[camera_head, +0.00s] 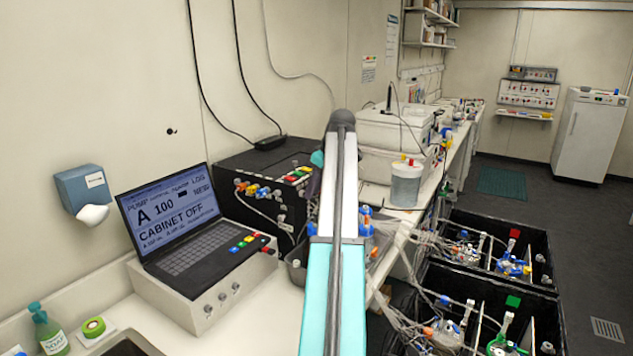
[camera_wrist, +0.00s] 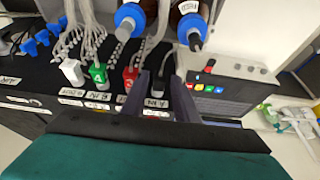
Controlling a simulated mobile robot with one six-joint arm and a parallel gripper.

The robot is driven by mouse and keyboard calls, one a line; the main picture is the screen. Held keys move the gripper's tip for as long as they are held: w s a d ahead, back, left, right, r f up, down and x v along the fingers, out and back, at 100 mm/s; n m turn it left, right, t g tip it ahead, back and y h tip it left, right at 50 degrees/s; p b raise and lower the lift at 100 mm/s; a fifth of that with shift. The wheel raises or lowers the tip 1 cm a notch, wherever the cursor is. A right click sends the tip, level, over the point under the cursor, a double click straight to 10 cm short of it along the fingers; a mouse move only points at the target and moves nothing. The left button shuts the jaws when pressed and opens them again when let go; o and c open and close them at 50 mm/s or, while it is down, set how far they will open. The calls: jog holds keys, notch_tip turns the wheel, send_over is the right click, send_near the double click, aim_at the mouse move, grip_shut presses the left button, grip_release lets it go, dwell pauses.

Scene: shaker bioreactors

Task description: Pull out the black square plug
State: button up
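My gripper (camera_wrist: 162,76) is open, with one dark finger on each side of the black plug. I cannot tell whether the fingers touch it. The red plug (camera_wrist: 130,77), the green plug (camera_wrist: 98,74) and the white plug (camera_wrist: 71,72) stand to its left, over a strip of labels. In the head view my arm hides the gripper and the plugs.
Two blue-capped bottles, left (camera_wrist: 129,18) and right (camera_wrist: 192,28), stand just behind the row. A grey box with coloured buttons (camera_wrist: 215,92) is close on the right. Loose clear tubing hangs behind the plugs.

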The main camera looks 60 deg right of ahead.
jog(key=shift+f, duration=0.1)
jog(key=shift+c, duration=0.2)
grip_shut()
jog(key=shift+s, duration=0.2)
jog(key=shift+s, duration=0.25)
jog(key=shift+s, duration=1.05)
dwell(0.9)
jog(key=shift+s+p, duration=0.35)
jog(key=shift+s, duration=0.95)
